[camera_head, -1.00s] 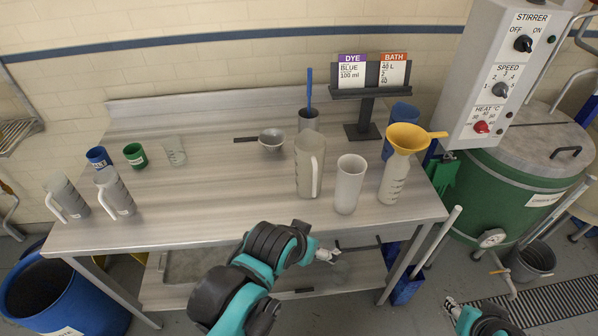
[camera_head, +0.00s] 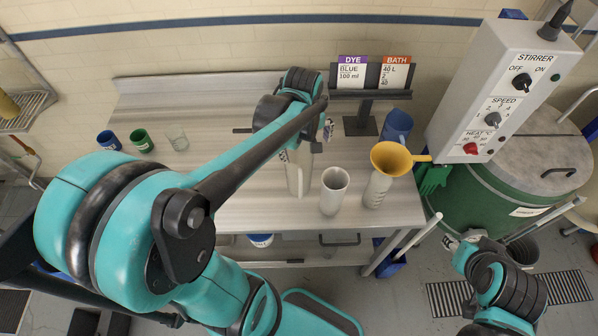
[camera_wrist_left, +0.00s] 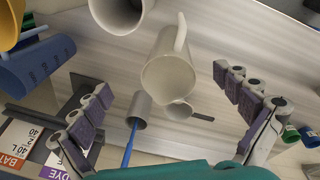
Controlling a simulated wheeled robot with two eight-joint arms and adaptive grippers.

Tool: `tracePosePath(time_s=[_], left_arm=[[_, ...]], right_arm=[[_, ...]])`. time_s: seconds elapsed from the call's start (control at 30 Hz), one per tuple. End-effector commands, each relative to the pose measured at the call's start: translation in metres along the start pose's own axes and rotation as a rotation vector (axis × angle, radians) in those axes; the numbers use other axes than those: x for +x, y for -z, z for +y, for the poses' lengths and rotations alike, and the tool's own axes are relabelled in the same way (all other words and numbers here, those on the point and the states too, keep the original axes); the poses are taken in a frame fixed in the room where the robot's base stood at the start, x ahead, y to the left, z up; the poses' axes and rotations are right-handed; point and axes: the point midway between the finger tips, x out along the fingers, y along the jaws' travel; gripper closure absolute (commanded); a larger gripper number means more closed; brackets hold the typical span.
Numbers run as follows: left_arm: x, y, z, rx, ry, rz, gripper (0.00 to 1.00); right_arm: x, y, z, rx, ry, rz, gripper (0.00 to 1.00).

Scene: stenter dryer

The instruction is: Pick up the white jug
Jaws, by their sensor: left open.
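The tall white jug (camera_head: 299,176) stands upright on the steel bench, its upper part hidden behind my left arm in the head view. In the left wrist view the jug (camera_wrist_left: 168,78) shows with its open rim and handle between my spread fingers. My left gripper (camera_wrist_left: 163,86) is open and empty, above the jug; I cannot tell if a finger touches it. In the head view the left gripper (camera_head: 318,136) is partly hidden by its own arm. My right gripper (camera_head: 449,240) shows small at the lower right, its jaws unclear.
A white beaker (camera_head: 334,190) and a bottle with a yellow funnel (camera_head: 390,160) stand right of the jug. A blue jug (camera_head: 396,126) and a sign stand (camera_head: 360,122) are behind. A small metal ladle (camera_wrist_left: 180,110) and a grey cup (camera_wrist_left: 140,105) are close by.

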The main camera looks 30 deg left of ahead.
Motion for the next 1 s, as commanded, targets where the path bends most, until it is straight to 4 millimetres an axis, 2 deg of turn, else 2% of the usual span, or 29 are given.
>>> tracePosePath(time_s=[0.03,0.1,0.3,0.57,0.8,1.0], left_arm=[[0.010,0.011,0.003,-0.080,0.029,-0.020,0.00],[0.021,0.020,0.003,-0.177,0.067,-0.044,0.00],[0.042,0.032,0.002,-0.324,0.126,-0.074,0.00],[0.071,0.031,-0.002,-0.339,0.131,-0.076,0.00],[0.106,0.030,-0.007,-0.337,0.130,-0.076,0.00],[0.118,0.028,-0.009,-0.336,0.129,-0.076,0.00]], right_arm=[[0.000,0.000,0.000,0.000,0.000,0.000,0.60],[0.000,0.000,0.000,0.000,0.000,0.000,0.60],[0.000,0.000,0.000,0.000,0.000,0.000,0.60],[0.004,-0.002,0.000,0.000,0.000,0.000,0.60],[0.007,-0.005,0.000,0.000,0.000,0.000,0.60],[0.008,-0.005,0.000,0.000,0.000,0.000,0.60]])
